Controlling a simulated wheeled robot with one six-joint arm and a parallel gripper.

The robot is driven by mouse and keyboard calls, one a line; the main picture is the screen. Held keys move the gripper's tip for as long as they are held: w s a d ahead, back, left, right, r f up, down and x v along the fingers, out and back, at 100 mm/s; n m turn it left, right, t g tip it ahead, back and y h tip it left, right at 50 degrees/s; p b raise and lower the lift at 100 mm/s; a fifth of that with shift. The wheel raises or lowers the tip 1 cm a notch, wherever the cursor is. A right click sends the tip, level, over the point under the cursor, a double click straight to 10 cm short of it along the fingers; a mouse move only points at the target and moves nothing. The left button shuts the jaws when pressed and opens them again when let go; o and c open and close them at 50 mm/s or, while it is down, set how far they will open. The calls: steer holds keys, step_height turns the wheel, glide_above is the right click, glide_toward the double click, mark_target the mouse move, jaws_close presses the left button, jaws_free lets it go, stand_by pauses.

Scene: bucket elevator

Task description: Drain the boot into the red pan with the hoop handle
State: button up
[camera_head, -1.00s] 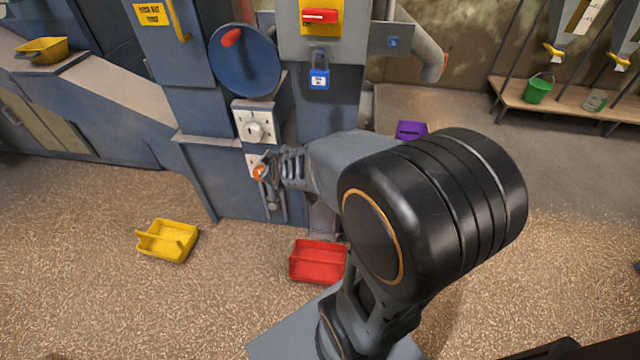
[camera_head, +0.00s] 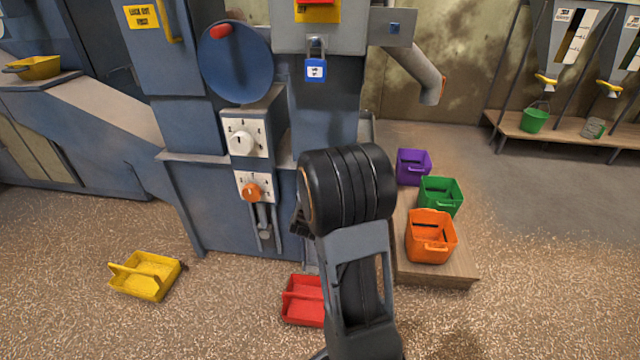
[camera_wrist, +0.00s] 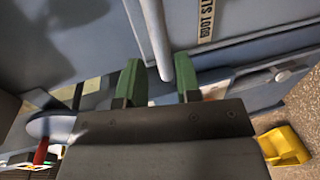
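The red pan (camera_head: 300,301) sits on the floor in front of the blue boot casing (camera_head: 215,205). A bar shows along its top, and my arm hides its right side. On the boot are an orange knob (camera_head: 251,191) on a white plate and a grey slide handle (camera_head: 264,228) between two rails below it. In the wrist view my gripper (camera_wrist: 159,82) is open, its green fingers apart. A grey bar (camera_wrist: 153,30) ends between or just beyond them, and I see no contact. In the head view my arm hides the fingers.
A yellow pan (camera_head: 146,275) lies on the floor at left. Purple (camera_head: 413,166), green (camera_head: 440,196) and orange bins (camera_head: 431,237) stand on a low wooden platform (camera_head: 440,274) at right. A white dial (camera_head: 243,141) and blue padlock (camera_head: 316,70) are above. Grain covers the floor.

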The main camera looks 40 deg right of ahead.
steer(key=b+x, duration=0.2)
steer(key=x, duration=0.5)
steer(key=shift+w+d, duration=0.25)
jaws_close()
